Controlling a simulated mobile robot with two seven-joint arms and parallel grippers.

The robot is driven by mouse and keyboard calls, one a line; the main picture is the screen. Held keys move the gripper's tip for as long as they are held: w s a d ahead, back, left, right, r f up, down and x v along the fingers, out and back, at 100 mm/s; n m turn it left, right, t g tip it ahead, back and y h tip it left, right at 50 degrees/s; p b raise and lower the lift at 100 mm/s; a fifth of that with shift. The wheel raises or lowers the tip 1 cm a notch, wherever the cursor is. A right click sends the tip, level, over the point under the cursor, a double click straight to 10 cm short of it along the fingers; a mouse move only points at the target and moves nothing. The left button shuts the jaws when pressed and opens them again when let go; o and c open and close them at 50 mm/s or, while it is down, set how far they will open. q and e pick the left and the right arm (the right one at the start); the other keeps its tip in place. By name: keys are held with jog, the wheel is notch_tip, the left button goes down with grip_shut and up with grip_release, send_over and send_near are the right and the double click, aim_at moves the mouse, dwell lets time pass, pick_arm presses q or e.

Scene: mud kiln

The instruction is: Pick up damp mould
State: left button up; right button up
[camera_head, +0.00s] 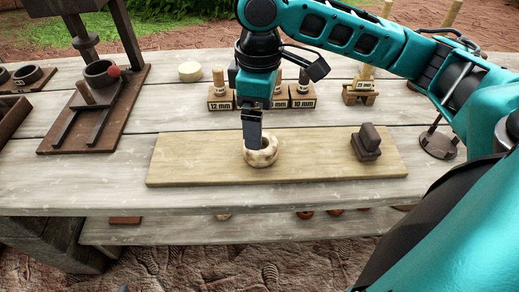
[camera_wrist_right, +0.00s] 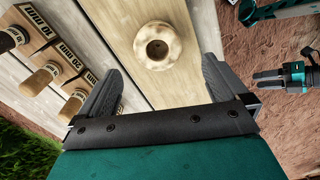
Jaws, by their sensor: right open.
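A pale round ring-like piece (camera_head: 262,152) with a hole in its middle sits on the wooden board; I take it to be the damp mould. My right gripper (camera_head: 252,146) points down over it and hides part of it. In the right wrist view the piece (camera_wrist_right: 160,42) lies ahead between the two spread fingers of my right gripper (camera_wrist_right: 161,68), which are open and hold nothing. Contact between fingers and piece cannot be made out. A small dark and teal part at the right edge of the wrist view may be my left gripper (camera_wrist_right: 280,78); its jaws are unclear.
The board (camera_head: 205,160) lies along the table's front edge. A dark knobbed block (camera_head: 367,145) stands on its right end. Behind are labelled wooden blocks with pegs (camera_head: 221,97), a pale disc (camera_head: 190,71) and a small wooden stand (camera_head: 360,90). A dark press stand (camera_head: 95,110) is at left.

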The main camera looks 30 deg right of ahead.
jog(key=f+b, duration=0.1)
jog(key=f, duration=0.2)
jog(key=f+b, duration=0.1)
jog(key=f, duration=0.3)
jog(key=shift+w+d, duration=0.1)
jog(key=shift+w, duration=0.1)
jog(key=c, duration=1.2)
jog(key=shift+r, duration=0.15)
jog(key=shift+c, duration=0.2)
